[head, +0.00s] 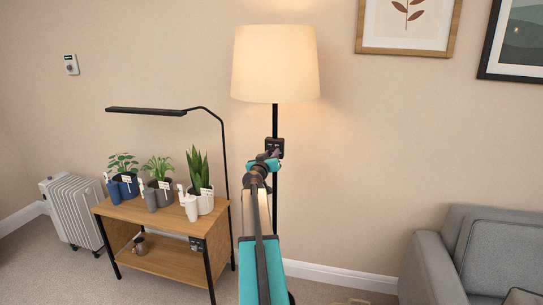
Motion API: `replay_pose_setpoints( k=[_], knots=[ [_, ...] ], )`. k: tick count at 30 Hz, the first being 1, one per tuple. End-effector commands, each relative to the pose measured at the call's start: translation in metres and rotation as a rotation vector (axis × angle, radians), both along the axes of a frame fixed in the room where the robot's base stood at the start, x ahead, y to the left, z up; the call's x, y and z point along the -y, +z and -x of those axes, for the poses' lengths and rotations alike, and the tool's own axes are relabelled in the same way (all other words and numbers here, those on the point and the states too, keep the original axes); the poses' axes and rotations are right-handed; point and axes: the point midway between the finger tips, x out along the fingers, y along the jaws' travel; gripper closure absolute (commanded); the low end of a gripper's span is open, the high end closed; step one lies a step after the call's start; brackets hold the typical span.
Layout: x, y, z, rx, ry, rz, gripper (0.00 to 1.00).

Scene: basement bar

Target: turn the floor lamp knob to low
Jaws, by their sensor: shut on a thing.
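The floor lamp (275,63) stands against the wall with a lit cream shade on a thin black pole. A small dark control box (274,145) sits on the pole below the shade. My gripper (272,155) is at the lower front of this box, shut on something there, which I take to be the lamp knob. The knob itself is hidden behind my gripper and wrist, so its setting cannot be read. My arm covers part of the pole below.
A wooden plant stand (165,217) with several potted plants and a black overhead light bar (146,111) stands to the left. A white radiator (74,209) is farther left. A grey sofa (480,255) is at the lower right. The wall between lamp and sofa is clear.

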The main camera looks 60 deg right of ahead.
Motion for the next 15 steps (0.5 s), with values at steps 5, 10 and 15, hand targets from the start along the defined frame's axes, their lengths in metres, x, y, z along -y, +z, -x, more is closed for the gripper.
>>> replay_pose_setpoints(
  k=[5,10,15],
  knots=[
    [-0.0040,-0.0042,-0.0030,-0.068,0.007,0.020,0.97],
    [-0.0042,-0.0053,-0.0035,-0.161,0.008,0.049,0.96],
    [-0.0044,-0.0055,-0.0038,-0.269,0.009,0.082,0.96]
  ],
)
